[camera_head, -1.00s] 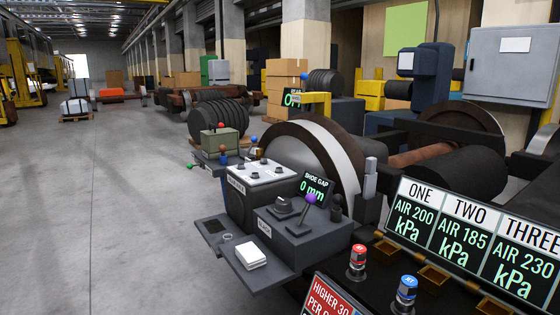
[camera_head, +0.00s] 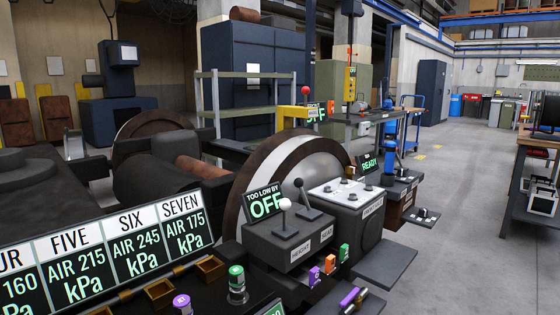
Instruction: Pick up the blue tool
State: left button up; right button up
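No blue-capped tool shows in the current head view. The console (camera_head: 205,293) in front of me holds a green-capped tool (camera_head: 237,285) standing upright and a purple-capped tool (camera_head: 182,304) cut off by the bottom edge. A blue upright device (camera_head: 390,135) stands far off at the right; I cannot tell whether it is a tool. Neither of my grippers is in view.
Pressure signs (camera_head: 128,245) line the console behind small brown trays (camera_head: 212,268). A large wheel (camera_head: 290,165) stands beyond. Control boxes with levers (camera_head: 290,250) sit right of the console. Open grey floor (camera_head: 440,225) lies at the right, before a shelf (camera_head: 530,180).

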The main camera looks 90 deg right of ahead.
aim_at(391, 146)
jog(key=z, duration=3.5)
jog(key=i+l, duration=0.25)
jog(key=i, duration=0.15)
jog(key=i+l+u, duration=0.15)
jog(key=i, duration=0.25)
